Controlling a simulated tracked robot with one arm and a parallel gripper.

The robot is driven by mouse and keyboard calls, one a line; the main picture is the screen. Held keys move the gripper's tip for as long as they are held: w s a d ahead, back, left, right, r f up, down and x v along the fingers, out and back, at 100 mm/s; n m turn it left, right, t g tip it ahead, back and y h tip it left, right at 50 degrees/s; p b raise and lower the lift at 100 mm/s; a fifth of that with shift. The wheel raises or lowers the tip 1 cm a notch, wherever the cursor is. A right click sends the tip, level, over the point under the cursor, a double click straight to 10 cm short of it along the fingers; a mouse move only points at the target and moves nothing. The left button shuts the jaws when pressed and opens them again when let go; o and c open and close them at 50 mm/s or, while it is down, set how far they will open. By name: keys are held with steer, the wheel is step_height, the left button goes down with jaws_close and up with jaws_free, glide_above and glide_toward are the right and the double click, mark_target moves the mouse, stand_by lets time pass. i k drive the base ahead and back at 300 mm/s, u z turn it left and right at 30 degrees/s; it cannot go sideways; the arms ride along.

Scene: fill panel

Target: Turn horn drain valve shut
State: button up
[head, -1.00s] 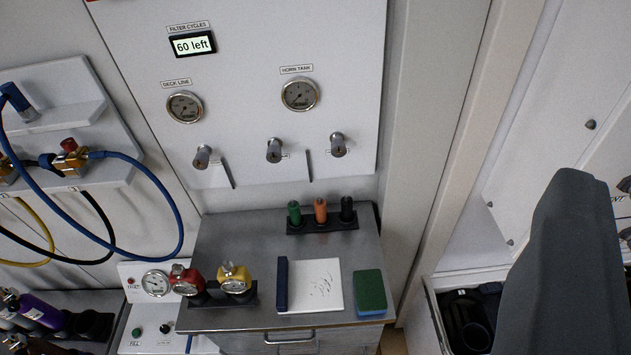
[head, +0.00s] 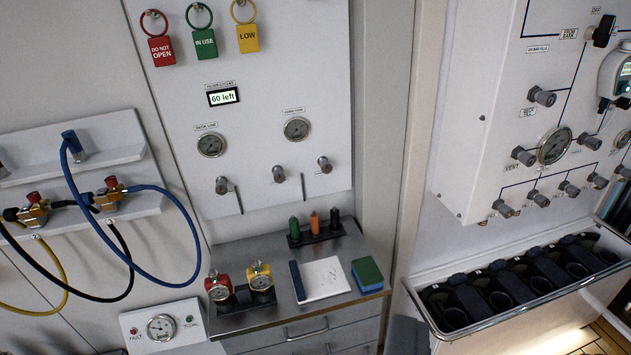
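A white panel (head: 270,80) carries a gauge labelled DECK LINE (head: 211,144) and a gauge that seems labelled HORN TANK (head: 297,129). Below them are three grey valve knobs: a left one (head: 222,185), a middle one (head: 279,174) and a right one (head: 324,164). Their labels are too small to read, so I cannot tell which is the horn drain valve or how far it is turned. A dark grey part of my gripper or arm (head: 408,336) shows at the bottom edge, well apart from the knobs. Its fingertips cannot be made out.
A steel-topped cabinet (head: 232,262) below the panel holds red and yellow gauge units, a notepad, a sponge and coloured markers. Hoses hang at left (head: 180,200). Another valve panel (head: 470,150) and a rack of dark holders (head: 520,280) stand at right. Red, green and yellow tags hang above.

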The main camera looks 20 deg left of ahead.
mark_target(326, 167)
steer(key=u, duration=0.3)
steer(key=i, duration=1.1)
steer(key=z, duration=0.3)
